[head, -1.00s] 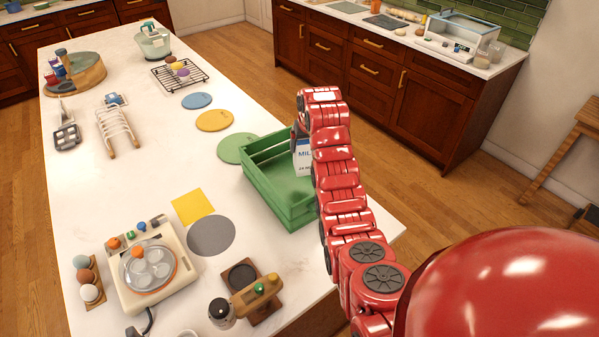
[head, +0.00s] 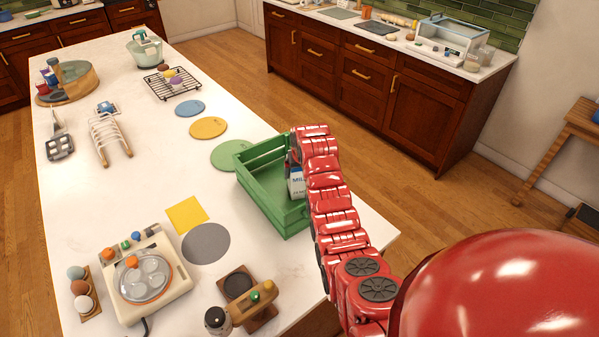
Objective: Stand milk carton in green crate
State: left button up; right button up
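The green crate (head: 282,220) stands on the white island near its right edge, open at the top. The milk carton (head: 297,184), white with blue lettering, appears upright inside the crate's right part; its right side is hidden behind my red arm. I cannot tell whether its base touches the crate floor. My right gripper (head: 293,156) is at the carton's top, mostly hidden by my own wrist, and appears shut on it, as the carton has moved with it. My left gripper is not in view.
Left of the crate lie a green disc (head: 228,155), a yellow square (head: 186,214) and a grey disc (head: 206,243). A cream egg cooker (head: 147,277) and a wooden stand (head: 252,302) are nearer. The island's middle is clear.

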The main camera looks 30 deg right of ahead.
jog(key=shift+o, duration=0.5)
jog(key=shift+r, duration=0.2)
jog(key=p+v, duration=0.3)
jog(key=v, duration=0.9)
jog(key=shift+p, duration=0.4)
jog(key=shift+f, duration=0.15)
